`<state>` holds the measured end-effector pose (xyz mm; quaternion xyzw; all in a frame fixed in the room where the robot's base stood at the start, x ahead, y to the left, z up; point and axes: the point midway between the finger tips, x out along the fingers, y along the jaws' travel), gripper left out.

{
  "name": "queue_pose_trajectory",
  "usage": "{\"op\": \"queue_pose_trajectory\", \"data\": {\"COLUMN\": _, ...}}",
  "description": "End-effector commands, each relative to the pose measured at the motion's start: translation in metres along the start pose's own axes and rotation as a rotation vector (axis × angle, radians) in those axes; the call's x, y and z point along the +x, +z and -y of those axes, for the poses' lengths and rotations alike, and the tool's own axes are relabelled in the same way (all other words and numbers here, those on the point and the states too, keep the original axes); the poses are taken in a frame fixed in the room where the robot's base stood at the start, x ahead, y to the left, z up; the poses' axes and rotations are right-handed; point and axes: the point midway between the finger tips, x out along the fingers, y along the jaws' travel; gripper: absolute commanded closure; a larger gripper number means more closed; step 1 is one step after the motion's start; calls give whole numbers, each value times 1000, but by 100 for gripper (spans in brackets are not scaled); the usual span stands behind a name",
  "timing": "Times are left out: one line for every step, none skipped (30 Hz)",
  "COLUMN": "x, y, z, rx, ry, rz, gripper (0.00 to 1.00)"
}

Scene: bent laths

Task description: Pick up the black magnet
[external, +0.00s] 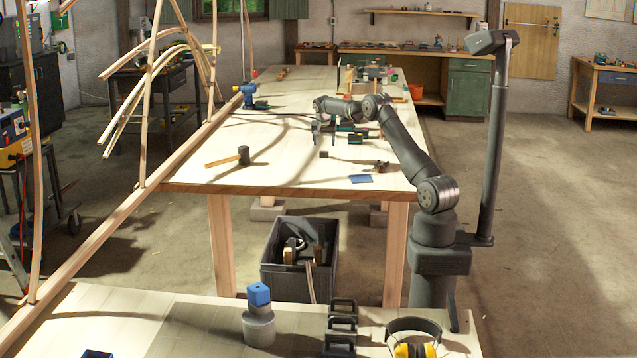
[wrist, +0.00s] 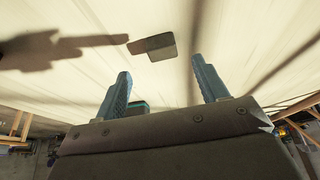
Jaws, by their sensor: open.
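A flat dark grey-black block, which looks like the black magnet (wrist: 158,46), lies on the pale tabletop in the wrist view. It is beyond my fingertips and roughly between their lines, apart from both. My gripper (wrist: 163,80) is open, with nothing held between its two blue-grey fingers. In the external view my gripper (external: 323,130) points down over the middle of the long table. A small dark piece (external: 324,154) lies on the table just in front of it; I cannot tell whether it is the same block.
Green-and-black tools (external: 352,137) lie close to the right of my gripper. A mallet (external: 243,155) and a blue sheet (external: 360,179) lie nearer the table's front edge. A blue clamp-like tool (external: 249,98) stands at the left edge, by the bent laths. The table's middle left is mostly clear.

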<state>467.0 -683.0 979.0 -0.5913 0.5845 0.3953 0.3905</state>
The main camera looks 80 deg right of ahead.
Motion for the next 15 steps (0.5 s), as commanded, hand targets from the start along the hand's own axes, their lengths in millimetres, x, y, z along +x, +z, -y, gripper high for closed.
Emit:
{"op": "queue_pose_trajectory", "data": {"x": 7, "y": 0, "z": 0, "rx": 0, "ry": 1, "rz": 1, "gripper": 34}}
{"op": "queue_pose_trajectory", "data": {"x": 10, "y": 0, "z": 0, "rx": 0, "ry": 1, "rz": 1, "gripper": 34}}
{"op": "queue_pose_trajectory", "data": {"x": 12, "y": 0, "z": 0, "rx": 0, "ry": 0, "rz": 1, "gripper": 34}}
{"op": "queue_pose_trajectory", "data": {"x": 14, "y": 0, "z": 0, "rx": 0, "ry": 0, "rz": 0, "gripper": 34}}
{"op": "queue_pose_trajectory", "data": {"x": 15, "y": 0, "z": 0, "rx": 0, "ry": 0, "rz": 0, "gripper": 34}}
{"op": "queue_pose_trajectory", "data": {"x": 16, "y": 0, "z": 0, "rx": 0, "ry": 0, "rz": 0, "gripper": 34}}
{"op": "queue_pose_trajectory", "data": {"x": 17, "y": 0, "z": 0, "rx": 0, "ry": 0, "rz": 0, "gripper": 34}}
{"op": "queue_pose_trajectory", "data": {"x": 19, "y": 0, "z": 0, "rx": 0, "ry": 0, "rz": 0, "gripper": 34}}
{"op": "queue_pose_trajectory", "data": {"x": 22, "y": 0, "z": 0, "rx": 0, "ry": 0, "rz": 0, "gripper": 34}}
{"op": "queue_pose_trajectory", "data": {"x": 25, "y": 1, "z": 0, "rx": 0, "ry": 0, "rz": 0, "gripper": 34}}
{"op": "queue_pose_trajectory", "data": {"x": 29, "y": 1, "z": 1, "rx": 0, "ry": 0, "rz": 1, "gripper": 34}}
{"op": "queue_pose_trajectory", "data": {"x": 35, "y": 2, "z": 1, "rx": 0, "ry": 1, "rz": 1, "gripper": 34}}
{"op": "queue_pose_trajectory", "data": {"x": 40, "y": 2, "z": 1, "rx": 0, "ry": 1, "rz": 1, "gripper": 34}}
{"op": "queue_pose_trajectory", "data": {"x": 45, "y": 2, "z": 1, "rx": 0, "ry": 1, "rz": 2, "gripper": 34}}
{"op": "queue_pose_trajectory", "data": {"x": 51, "y": 3, "z": 1, "rx": 0, "ry": 2, "rz": 2, "gripper": 34}}
